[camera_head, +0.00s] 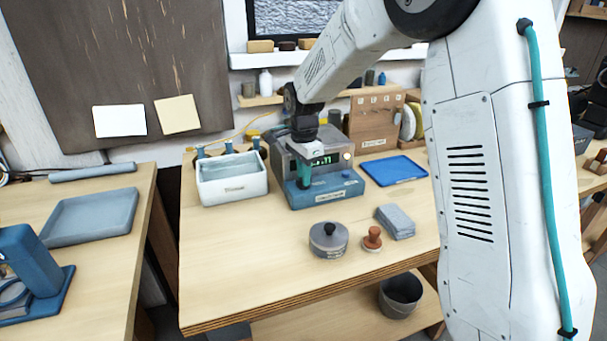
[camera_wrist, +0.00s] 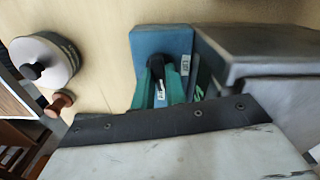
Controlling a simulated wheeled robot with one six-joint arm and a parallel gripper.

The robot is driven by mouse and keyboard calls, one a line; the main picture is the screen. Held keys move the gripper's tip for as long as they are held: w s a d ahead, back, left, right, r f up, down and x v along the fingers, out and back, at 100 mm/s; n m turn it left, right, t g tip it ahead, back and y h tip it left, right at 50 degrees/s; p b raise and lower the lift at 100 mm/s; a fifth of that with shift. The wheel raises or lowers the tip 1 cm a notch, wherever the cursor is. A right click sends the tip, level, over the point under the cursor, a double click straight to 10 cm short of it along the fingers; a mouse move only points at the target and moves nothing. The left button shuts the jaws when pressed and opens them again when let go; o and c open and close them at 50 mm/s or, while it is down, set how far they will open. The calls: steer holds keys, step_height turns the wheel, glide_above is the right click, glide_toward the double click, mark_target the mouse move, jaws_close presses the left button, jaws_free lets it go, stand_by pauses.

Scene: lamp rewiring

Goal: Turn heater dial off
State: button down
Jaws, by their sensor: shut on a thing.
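The heater (camera_head: 322,189) is a blue and grey box with a lit green display, standing on the wooden bench. Its blue base (camera_wrist: 162,42) also shows in the wrist view. My gripper (camera_head: 305,178) reaches down to the heater's front left, and its teal fingers show in the wrist view (camera_wrist: 163,88). The fingers are shut on a black dial (camera_wrist: 155,66) between them. The dial is mostly hidden by my gripper in the head view, and I cannot read its setting.
A white tub (camera_head: 232,190) stands left of the heater and a blue tray (camera_head: 394,171) lies to its right. The bench's front left is clear.

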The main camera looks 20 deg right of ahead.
steer(key=n, duration=0.4)
steer(key=shift+n, duration=0.3)
steer(key=n, duration=0.3)
steer(key=shift+n, duration=0.3)
steer(key=n, duration=0.3)
steer(key=shift+n, duration=2.2)
steer(key=c, duration=1.4)
jaws_free()
steer(key=shift+c, duration=0.2)
